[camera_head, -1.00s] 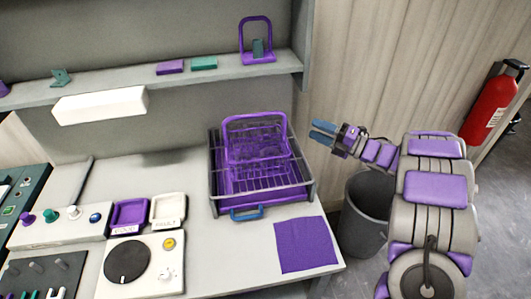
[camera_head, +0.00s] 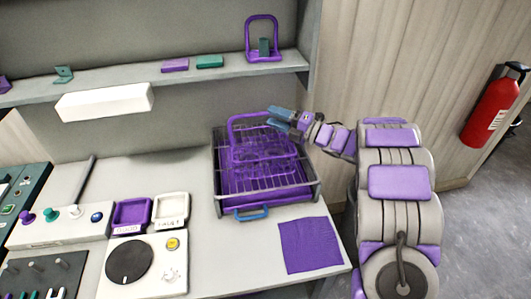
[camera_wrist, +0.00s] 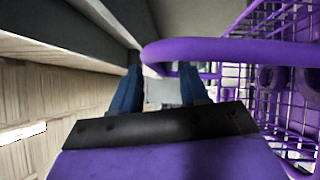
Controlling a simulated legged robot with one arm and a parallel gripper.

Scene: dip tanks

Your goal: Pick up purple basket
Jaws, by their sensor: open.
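The purple basket (camera_head: 262,160) is a wire basket with a tall purple handle. It sits inside a grey wire rack on the bench. My gripper (camera_head: 280,115) has blue fingers and is open beside the upper right of the basket's handle. In the wrist view the purple handle (camera_wrist: 235,50) runs across just past the open fingers (camera_wrist: 158,88). The basket's mesh shows at the right there. I cannot tell whether the handle lies between the fingers or touches them.
The grey rack (camera_head: 216,182) has a blue front handle (camera_head: 253,212). A purple cloth (camera_head: 310,245) lies at the bench's front right. A control panel (camera_head: 145,265) is at left. A shelf (camera_head: 110,83) runs above, holding a purple stand (camera_head: 263,40). A fire extinguisher (camera_head: 490,110) hangs at right.

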